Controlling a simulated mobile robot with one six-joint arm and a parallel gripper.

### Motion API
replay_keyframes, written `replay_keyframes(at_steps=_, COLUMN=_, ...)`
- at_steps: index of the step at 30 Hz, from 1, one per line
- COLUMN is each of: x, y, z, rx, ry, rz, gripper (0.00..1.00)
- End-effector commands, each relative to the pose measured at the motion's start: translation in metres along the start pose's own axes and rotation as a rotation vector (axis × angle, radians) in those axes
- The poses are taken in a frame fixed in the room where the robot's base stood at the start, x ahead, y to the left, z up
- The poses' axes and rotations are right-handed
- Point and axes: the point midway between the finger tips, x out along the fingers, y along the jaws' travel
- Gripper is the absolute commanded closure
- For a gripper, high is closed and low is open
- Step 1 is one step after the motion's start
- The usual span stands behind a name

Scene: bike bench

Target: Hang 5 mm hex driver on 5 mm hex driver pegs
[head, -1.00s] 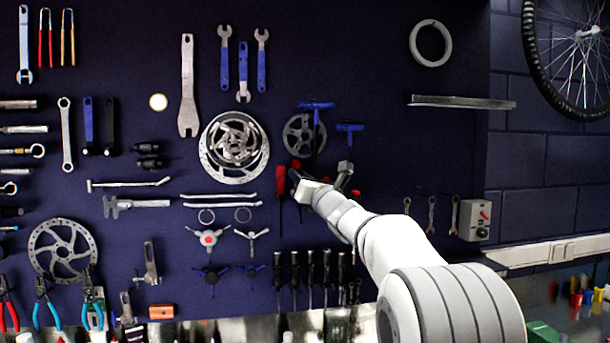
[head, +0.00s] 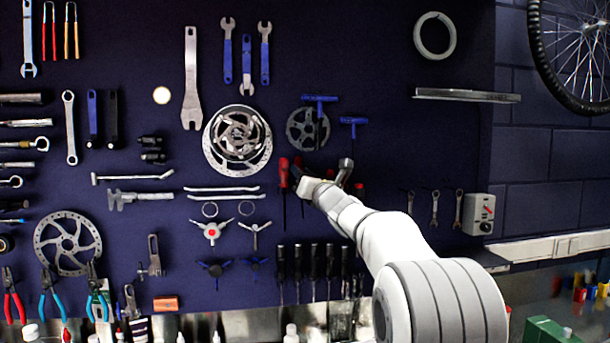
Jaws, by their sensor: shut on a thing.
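My gripper (head: 300,177) is at the board, low and left of the blue T-handles, with dark fingers at the end of my pale arm. It is shut on a slim driver whose red handle (head: 297,161) shows just above the fingers; I take this as the 5 mm hex driver. The fingers hide much of its handle, and a thin shaft seems to hang below. Another red-handled driver (head: 283,173) hangs close on the left. A red handle (head: 360,189) shows right of my wrist. The pegs for the 5 mm driver cannot be made out.
Two blue T-handle tools (head: 319,98) (head: 353,121) hang above my gripper, one over a dark chainring (head: 303,130). Several dark-handled screwdrivers (head: 313,258) hang below. A brake rotor (head: 212,150) is to the left.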

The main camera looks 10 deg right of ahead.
Motion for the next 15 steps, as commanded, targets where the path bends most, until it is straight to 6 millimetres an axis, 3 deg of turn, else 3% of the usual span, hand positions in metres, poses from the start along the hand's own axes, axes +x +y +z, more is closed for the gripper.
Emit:
replay_keyframes(at_steps=5, x=-0.0002, y=-0.0006, z=-0.0003, rx=0.000, ry=0.000, rz=-0.001, gripper=1.00)
replay_keyframes(at_steps=6, x=-0.0002, y=-0.0006, z=-0.0003, rx=0.000, ry=0.000, rz=-0.001, gripper=0.75)
replay_keyframes(at_steps=15, x=-0.0004, y=-0.0012, z=0.0000, rx=0.000, ry=0.000, rz=-0.002, gripper=0.52)
